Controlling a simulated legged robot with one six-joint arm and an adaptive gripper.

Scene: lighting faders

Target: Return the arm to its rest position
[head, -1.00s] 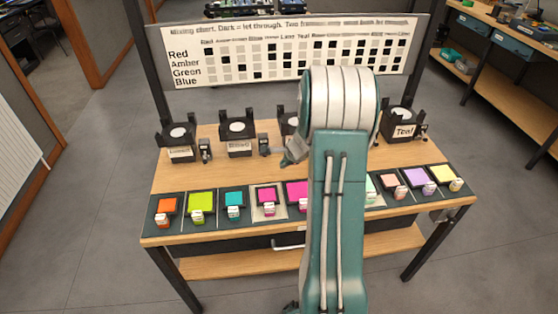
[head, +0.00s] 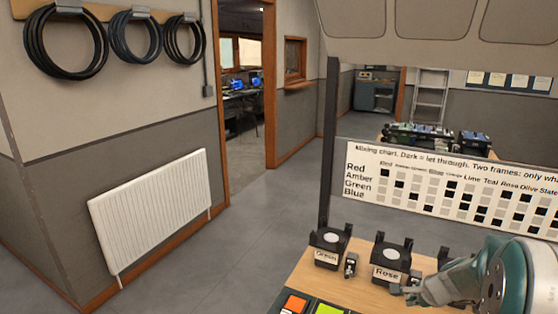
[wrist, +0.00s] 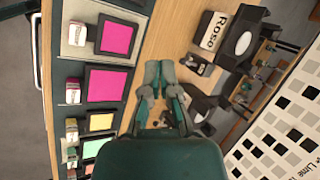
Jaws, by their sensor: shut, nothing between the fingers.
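My gripper (wrist: 159,72) shows in the wrist view with its two grey fingertips together and nothing between them. It hangs over the wooden bench (wrist: 178,32), between the row of colour swatches and the black lamp holders. In the head view my gripper (head: 407,290) is at the lower right, beside the holder labelled Rose (head: 391,262). My teal and white arm reaches in from the lower right corner. The rest of the arm is out of the picture.
A second black holder (head: 327,245) stands left of the Rose one. Orange (head: 295,303) and lime (head: 329,309) swatches lie at the bench front. A mixing chart (head: 450,190) stands behind. Left of the bench is clear floor (head: 225,270), then a white radiator (head: 150,205).

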